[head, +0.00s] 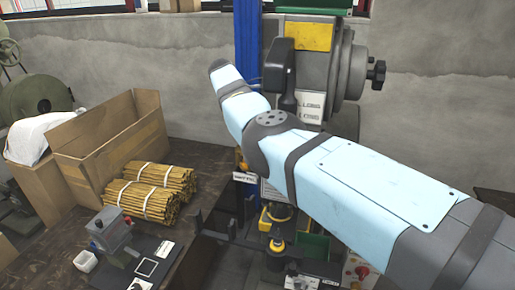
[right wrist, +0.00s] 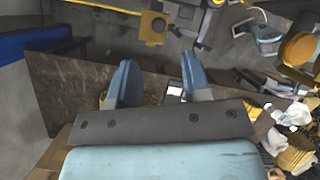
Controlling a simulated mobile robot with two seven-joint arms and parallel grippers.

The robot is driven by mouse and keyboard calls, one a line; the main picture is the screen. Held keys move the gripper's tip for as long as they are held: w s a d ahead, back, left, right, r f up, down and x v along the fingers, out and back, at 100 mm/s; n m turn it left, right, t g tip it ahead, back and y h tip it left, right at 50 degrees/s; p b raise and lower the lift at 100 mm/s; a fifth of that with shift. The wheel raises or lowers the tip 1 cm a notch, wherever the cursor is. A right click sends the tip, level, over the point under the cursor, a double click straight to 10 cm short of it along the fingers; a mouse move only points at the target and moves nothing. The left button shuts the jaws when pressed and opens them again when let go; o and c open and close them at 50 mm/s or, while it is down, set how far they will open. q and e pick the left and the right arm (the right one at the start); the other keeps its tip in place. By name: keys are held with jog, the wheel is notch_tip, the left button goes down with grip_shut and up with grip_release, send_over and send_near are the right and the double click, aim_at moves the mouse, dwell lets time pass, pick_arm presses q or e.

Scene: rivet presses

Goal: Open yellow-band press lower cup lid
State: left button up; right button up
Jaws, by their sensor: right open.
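The press (head: 345,60) with a yellow panel (head: 308,37) on its grey head stands in the middle of the head view. My right arm crosses in front of it and hides much of its middle. Below the arm, a yellow part with a dark round top (head: 277,213) shows low on the press; I cannot tell whether this is the lower cup or how its lid stands. In the right wrist view my right gripper (right wrist: 157,64) is open, its two blue fingers apart with nothing between them. My left gripper is not in view.
A dark table (head: 50,262) at left bears an open cardboard box (head: 110,140), tied bundles of yellow-brown sticks (head: 145,200) and a small grey device (head: 110,228). A blue post (head: 247,50) stands left of the press. A green bin (head: 314,247) sits low beside it.

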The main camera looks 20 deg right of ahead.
jog(key=p+x, duration=0.1)
jog(key=x, duration=0.6)
jog(key=shift+s+d+f+p, duration=0.1)
jog(key=shift+d+f+p, duration=0.1)
jog(key=shift+p, duration=0.2)
jog(key=shift+d+f, duration=0.2)
jog(key=shift+f, duration=0.3)
